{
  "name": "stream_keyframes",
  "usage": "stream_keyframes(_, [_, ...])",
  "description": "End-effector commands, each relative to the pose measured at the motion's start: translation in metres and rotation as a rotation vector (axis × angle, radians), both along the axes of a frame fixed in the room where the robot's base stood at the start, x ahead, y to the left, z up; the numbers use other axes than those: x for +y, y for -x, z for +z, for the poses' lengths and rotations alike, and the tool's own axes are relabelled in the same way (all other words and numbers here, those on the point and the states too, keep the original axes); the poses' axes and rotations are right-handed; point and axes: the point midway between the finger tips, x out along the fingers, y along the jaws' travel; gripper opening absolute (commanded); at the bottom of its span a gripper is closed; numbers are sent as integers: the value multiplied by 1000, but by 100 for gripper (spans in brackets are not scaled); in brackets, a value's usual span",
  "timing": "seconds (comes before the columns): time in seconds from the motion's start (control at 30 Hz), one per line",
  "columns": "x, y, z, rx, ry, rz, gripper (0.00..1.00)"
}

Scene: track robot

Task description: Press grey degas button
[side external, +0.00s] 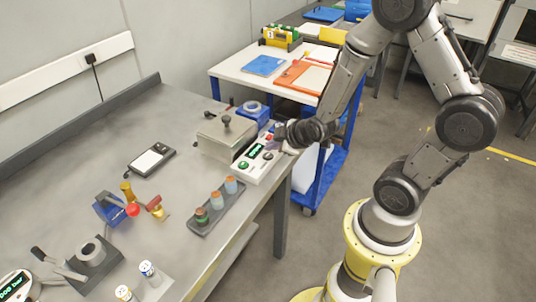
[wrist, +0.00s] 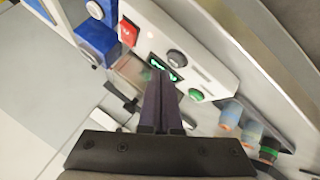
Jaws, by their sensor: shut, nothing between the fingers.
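The white control panel (side external: 250,170) is on the front of a grey-lidded device at the table's right edge. I cannot tell whether the tips touch the panel. In the side view my gripper (side external: 276,141) is at the panel's far right end.
The device's metal lid (side external: 227,131) with a black knob stands behind the panel. A blue block (side external: 252,112) stands behind. A black-edged white pad (side external: 151,159) lies left, with bare table around it.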

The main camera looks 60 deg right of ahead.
Motion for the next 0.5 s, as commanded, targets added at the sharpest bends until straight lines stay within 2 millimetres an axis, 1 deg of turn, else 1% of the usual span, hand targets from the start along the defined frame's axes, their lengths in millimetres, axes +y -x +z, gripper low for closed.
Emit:
stream_keyframes(0.23, [0, 0, 3, -1, 0, 0, 0])
stream_keyframes(0.5, [0, -1, 27, -5, 2, 1, 0])
